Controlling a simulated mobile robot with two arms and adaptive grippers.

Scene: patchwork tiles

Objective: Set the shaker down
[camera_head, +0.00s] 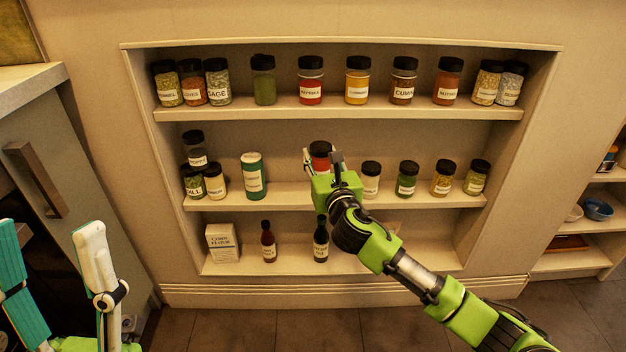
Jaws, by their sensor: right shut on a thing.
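My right gripper (322,160) is shut on a shaker (320,149) with a black lid and red contents. It holds the shaker at the middle shelf (300,196), between the green canister and a black-lidded jar. The gripper hides the lower part of the shaker, so I cannot tell whether its base touches the shelf. My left gripper (48,230) is at the lower left, close to the camera. Its teal and white fingers are spread apart with nothing between them.
The green canister (254,176) stands left of the held shaker, and a black-lidded jar (370,180) stands right of it. Several jars line the top shelf (300,108). The bottom shelf holds a corn flour box (222,242) and two dark bottles (268,242).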

